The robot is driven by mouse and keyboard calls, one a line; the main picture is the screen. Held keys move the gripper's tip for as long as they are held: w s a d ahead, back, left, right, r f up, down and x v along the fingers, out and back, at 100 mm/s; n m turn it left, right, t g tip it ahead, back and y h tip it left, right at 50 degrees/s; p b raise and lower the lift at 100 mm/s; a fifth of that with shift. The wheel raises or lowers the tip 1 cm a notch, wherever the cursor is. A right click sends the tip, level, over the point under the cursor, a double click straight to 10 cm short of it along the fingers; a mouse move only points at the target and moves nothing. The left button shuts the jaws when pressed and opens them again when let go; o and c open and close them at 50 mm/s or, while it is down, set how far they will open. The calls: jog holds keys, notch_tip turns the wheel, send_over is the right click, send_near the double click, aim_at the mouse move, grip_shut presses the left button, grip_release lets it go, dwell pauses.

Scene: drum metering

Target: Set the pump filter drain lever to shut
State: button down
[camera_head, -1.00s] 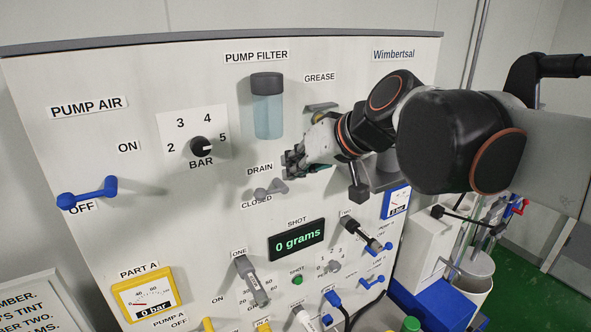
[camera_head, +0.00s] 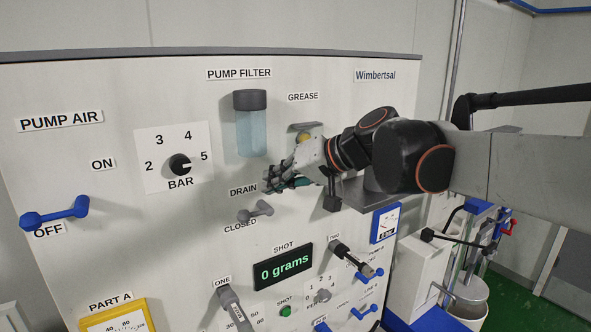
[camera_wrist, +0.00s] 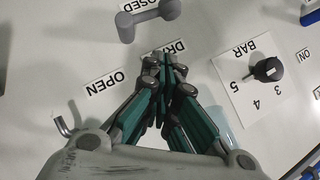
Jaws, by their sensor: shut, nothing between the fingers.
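The grey drain lever (camera_head: 255,211) sits on the white panel between the DRAIN label (camera_head: 243,190) and the CLOSED label (camera_head: 240,227). It lies slanted, nearly level, with its left end just above the CLOSED label. It also shows at the top of the wrist view (camera_wrist: 148,19). My gripper (camera_head: 270,184) is shut and empty, above and right of the lever and apart from it. In the wrist view its fingertips (camera_wrist: 158,58) are over the DRAIN label, near the OPEN label (camera_wrist: 106,83). The clear pump filter bowl (camera_head: 252,125) hangs above.
A grease fitting on a bracket (camera_head: 305,135) is close behind my gripper. The BAR knob (camera_head: 180,164) and blue pump air lever (camera_head: 55,213) are to the left. The shot display (camera_head: 283,267) and several small levers are below. The panel left of the drain lever is clear.

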jog(key=a+f, duration=0.1)
jog(key=f, duration=0.1)
jog(key=a+f+p, duration=0.1)
jog(key=a, duration=0.1)
jog(key=shift+s+a+f, duration=0.1)
jog(key=shift+s+f, duration=0.1)
jog(key=shift+f, duration=0.2)
jog(key=shift+s, duration=0.1)
jog(key=shift+s+a+f+b, duration=0.2)
jog(key=shift+a+f+b, duration=0.05)
jog(key=shift+f+b, duration=0.3)
jog(key=shift+r, duration=0.15)
